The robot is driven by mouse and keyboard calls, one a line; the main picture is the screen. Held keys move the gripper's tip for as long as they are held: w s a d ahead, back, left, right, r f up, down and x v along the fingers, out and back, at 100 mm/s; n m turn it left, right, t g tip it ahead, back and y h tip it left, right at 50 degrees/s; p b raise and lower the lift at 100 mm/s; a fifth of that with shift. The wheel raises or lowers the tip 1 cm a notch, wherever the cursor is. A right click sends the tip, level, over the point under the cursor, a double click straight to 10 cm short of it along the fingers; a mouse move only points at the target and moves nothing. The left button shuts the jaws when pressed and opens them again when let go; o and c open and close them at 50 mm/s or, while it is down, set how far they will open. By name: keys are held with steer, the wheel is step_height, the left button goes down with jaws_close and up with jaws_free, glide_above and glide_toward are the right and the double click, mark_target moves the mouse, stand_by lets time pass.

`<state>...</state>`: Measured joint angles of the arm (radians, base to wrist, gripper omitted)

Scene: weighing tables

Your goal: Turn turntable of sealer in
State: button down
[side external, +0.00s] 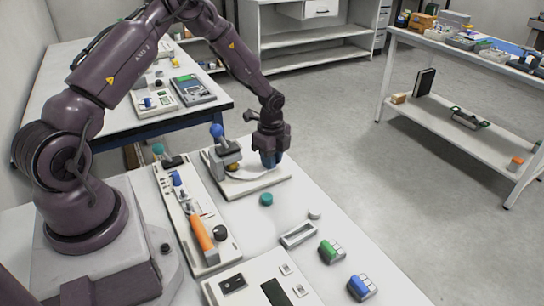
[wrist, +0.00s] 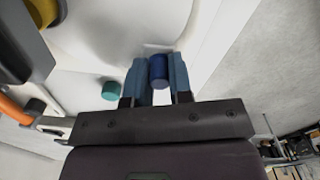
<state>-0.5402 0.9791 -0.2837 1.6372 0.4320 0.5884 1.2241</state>
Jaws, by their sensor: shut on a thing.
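The sealer (side external: 225,160) stands on the white table, with a blue ball-topped lever above it and a white round turntable (side external: 258,181) on its base. My gripper (side external: 270,162) points down at the right part of the turntable. In the wrist view my gripper (wrist: 158,75) has its two blue fingers on either side of a dark blue cylindrical peg (wrist: 157,68) and is shut on it. The peg stands at the turntable's edge, next to the pale surface. In the side view the fingers hide the peg.
A teal cap (side external: 266,199) lies in front of the sealer. A long device with an orange handle (side external: 201,234) stands to its left.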

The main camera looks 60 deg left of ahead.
steer(key=shift+s+d+m, duration=0.1)
steer(key=shift+s+m, duration=0.1)
steer(key=shift+m, duration=0.2)
stand_by(0.3)
steer(key=c, duration=1)
jaws_free()
step_height(320, 180, up, 13)
